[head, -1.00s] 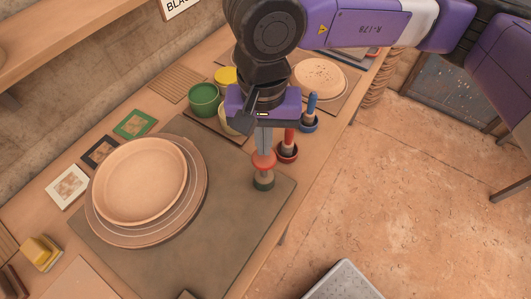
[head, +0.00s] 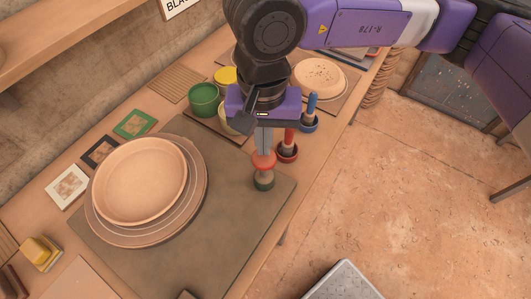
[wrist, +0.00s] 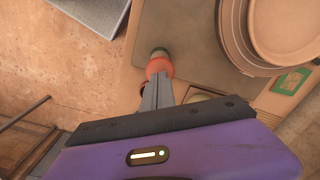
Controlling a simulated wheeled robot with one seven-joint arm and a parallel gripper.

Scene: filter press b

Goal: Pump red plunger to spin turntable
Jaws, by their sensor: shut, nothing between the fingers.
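The red plunger (head: 263,160) has a round red cap above a pale body and a dark green base. It stands upright on the dark mat near the table's front edge. My gripper (head: 264,151) is shut and empty, pointing down with its fingertips at the top of the red cap. They look to be in contact, though the exact gap is hard to tell. The wrist view also shows the red cap (wrist: 160,66) right at the fingertips (wrist: 158,77). The turntable (head: 196,205) is a round disc on the mat, left of the plunger, carrying a wide clay dish (head: 138,181).
A red-handled tool (head: 288,147) and a blue-handled tool (head: 309,113) stand in small cups close right of my gripper. A green pot (head: 204,100) is behind. Framed tiles (head: 135,123) line the back. The mat (head: 225,240) is clear in front of the turntable.

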